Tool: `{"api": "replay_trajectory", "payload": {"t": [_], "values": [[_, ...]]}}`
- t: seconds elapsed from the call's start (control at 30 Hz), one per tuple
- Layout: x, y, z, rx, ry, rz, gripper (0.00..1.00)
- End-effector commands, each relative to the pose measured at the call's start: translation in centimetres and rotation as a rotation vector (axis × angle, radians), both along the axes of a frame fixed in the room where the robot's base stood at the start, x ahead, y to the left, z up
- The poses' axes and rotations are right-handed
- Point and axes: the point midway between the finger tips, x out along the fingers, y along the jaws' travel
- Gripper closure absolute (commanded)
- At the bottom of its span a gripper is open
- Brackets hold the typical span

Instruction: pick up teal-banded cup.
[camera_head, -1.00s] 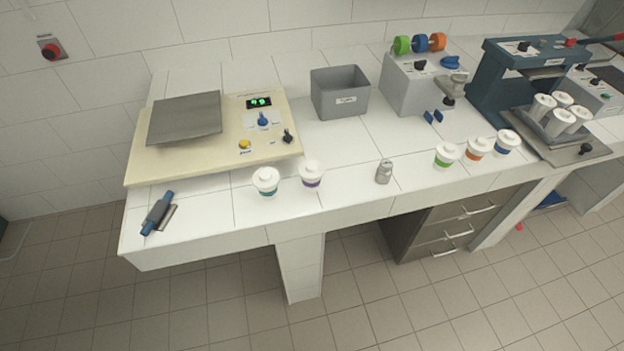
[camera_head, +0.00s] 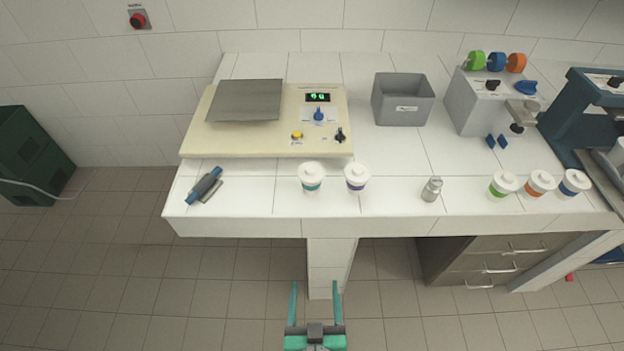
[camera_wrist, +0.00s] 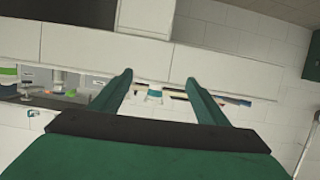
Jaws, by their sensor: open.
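The teal-banded cup (camera_head: 311,177) is white with a white lid and stands upright near the bench's front edge. My gripper (camera_head: 315,288) is open and empty. In the head view its two teal fingers show at the bottom, in front of the bench and apart from the cup. In the wrist view, which looks upside down, a small white and teal shape (camera_wrist: 153,94), seemingly this cup, shows in line with the gap between the fingers (camera_wrist: 158,80).
A purple-banded cup (camera_head: 356,177) stands close on the right. A grey can (camera_head: 432,189) and several other banded cups are farther right. A blue-handled tool (camera_head: 205,186) lies on the left. A beige scale (camera_head: 230,138) is behind. The bench's front edge (camera_head: 250,227) lies before my gripper.

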Motion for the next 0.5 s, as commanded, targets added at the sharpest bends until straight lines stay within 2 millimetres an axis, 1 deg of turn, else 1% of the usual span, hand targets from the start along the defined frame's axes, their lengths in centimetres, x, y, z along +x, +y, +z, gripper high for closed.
{"api": "replay_trajectory", "payload": {"t": [0.03,0.1,0.27,0.37,0.5], "values": [[1.9,0.0,0.5,-0.001,-0.004,0.000,0.31],[4.1,-0.1,0.9,-0.001,0.008,-0.001,0.31],[8.9,-0.2,2.5,-0.001,0.035,-0.006,0.31],[11.7,-0.1,3.8,0.002,0.052,-0.007,0.31],[15.3,0.1,6.2,0.008,0.076,-0.009,0.31]]}}
